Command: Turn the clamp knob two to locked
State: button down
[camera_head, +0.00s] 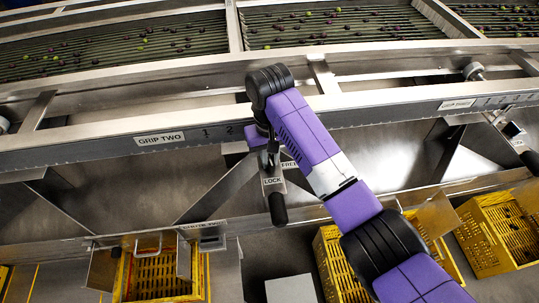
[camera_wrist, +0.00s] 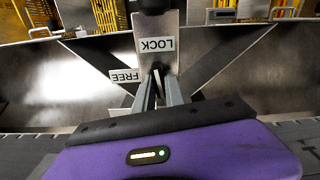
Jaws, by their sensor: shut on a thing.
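My gripper (camera_head: 271,160) is at the front rail, over the metal plate that carries the LOCK label (camera_head: 272,181) and the FREE label (camera_head: 289,165). In the wrist view its two fingers (camera_wrist: 158,80) are shut close together on a small dark part, which I take to be clamp knob two; the fingers hide most of it. The LOCK label (camera_wrist: 157,44) and FREE label (camera_wrist: 125,76) appear upside down there. A black handle (camera_head: 278,208) hangs below the plate. Which label the knob points to cannot be told.
The long metal rail (camera_head: 95,153) bears a GRIP TWO label (camera_head: 160,138). Yellow crates (camera_head: 157,276) and (camera_head: 497,232) stand below. A similar black handle (camera_head: 531,161) is at the right. Rollers with small dark and green fruit (camera_head: 340,25) lie behind the rail.

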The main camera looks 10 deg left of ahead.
aim_at(270, 159)
jog(key=shift+r+m+p, duration=0.2)
jog(key=shift+m+p, duration=0.4)
jog(key=shift+m, duration=0.2)
jog(key=shift+f, duration=0.15)
jog(key=c, duration=1.4)
grip_release()
notch_tip(270, 159, up, 8)
jog(key=shift+f+b, duration=0.1)
jog(key=shift+b, duration=0.3)
